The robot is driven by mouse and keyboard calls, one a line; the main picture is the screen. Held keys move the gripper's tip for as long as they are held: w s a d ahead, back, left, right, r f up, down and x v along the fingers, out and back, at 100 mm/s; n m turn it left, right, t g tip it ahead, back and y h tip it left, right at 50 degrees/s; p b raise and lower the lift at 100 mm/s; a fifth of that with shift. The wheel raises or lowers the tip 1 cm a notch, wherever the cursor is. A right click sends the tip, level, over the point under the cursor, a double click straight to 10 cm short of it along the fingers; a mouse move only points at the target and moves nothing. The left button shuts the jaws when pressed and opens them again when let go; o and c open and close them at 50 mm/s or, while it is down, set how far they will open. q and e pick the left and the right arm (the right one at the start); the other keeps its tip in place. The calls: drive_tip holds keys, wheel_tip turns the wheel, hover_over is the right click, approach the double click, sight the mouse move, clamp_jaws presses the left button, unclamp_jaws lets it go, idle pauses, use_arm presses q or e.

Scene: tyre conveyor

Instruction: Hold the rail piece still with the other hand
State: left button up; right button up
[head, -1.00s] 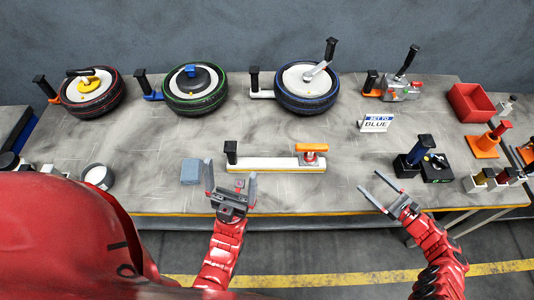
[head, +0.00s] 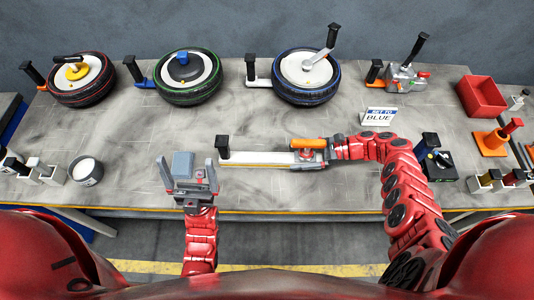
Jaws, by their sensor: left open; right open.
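The rail piece (head: 255,159) is a long white bar lying flat near the table's front edge. A black upright handle (head: 223,146) stands at its left end, and an orange-topped clamp (head: 309,144) sits at its right end. My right gripper (head: 318,154) is at the clamp end, reaching in from the right; its jaws are open and partly hidden against the clamp, so contact is unclear. My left gripper (head: 188,168) is open, left of the rail piece and apart from it. A grey-blue block (head: 183,163) shows between its fingers.
Three tyres with handles line the back: red-striped (head: 82,94), green-striped (head: 188,92) and blue-striped (head: 307,96). A "SET TO BLUE" sign (head: 379,116) stands behind my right arm.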

sight(274, 157)
drive_tip(key=x, duration=0.8)
